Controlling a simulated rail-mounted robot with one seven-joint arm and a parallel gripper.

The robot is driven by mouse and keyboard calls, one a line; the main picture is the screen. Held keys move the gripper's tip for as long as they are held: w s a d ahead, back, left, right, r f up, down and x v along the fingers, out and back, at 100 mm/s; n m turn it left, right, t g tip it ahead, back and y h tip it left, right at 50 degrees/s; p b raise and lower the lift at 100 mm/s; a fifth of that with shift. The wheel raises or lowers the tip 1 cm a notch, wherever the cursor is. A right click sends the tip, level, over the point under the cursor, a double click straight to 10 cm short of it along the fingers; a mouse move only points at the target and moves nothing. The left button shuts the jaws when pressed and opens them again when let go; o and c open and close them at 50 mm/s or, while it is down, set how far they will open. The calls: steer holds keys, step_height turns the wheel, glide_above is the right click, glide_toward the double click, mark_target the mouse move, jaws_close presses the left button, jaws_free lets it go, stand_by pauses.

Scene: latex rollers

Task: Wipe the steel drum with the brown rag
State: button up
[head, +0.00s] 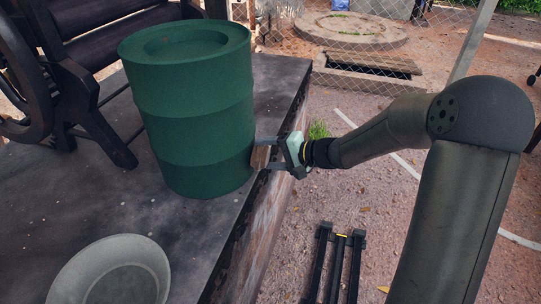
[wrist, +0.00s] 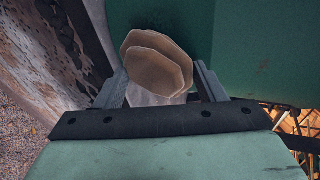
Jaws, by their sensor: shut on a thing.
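The steel drum (head: 190,105) is painted green and stands upright on the dark tabletop, near its right edge. My gripper (head: 268,156) is beside the drum's lower right side. The brown rag (head: 260,158) is between its fingers, at the drum's wall; whether it touches the drum I cannot tell. In the wrist view the rag (wrist: 157,62) shows as a folded tan-brown piece held between the two grey fingers of my gripper (wrist: 160,85). The green drum (wrist: 260,50) fills the upper right there.
A grey bowl (head: 115,275) sits at the front of the dark table (head: 120,210). A dark roller machine (head: 75,70) stands at the back left, close to the drum. Right of the table edge is open gravel with a dark frame (head: 338,262).

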steer(key=shift+f+b, duration=0.3)
steer(key=shift+f, duration=0.2)
step_height(320, 180, down, 4)
steer(key=b, duration=0.4)
steer(key=shift+a+r, duration=0.15)
steer(key=shift+r, duration=0.1)
steer(key=shift+b, duration=0.4)
steer(key=shift+c, duration=0.4)
steer(key=shift+s+f+b, duration=0.2)
steer(key=shift+s+b, duration=0.05)
steer(key=shift+b, duration=0.2)
steer(key=shift+w+r+p, duration=0.1)
steer(key=shift+r+p, duration=1.4)
steer(key=shift+r, duration=2.5)
steer(key=shift+a+f+b, duration=0.1)
steer(key=shift+b, duration=0.25)
steer(key=shift+b, duration=0.3)
step_height(320, 180, down, 7)
steer(key=b, duration=0.8)
steer(key=shift+f+b, duration=0.2)
steer(key=shift+b, duration=0.1)
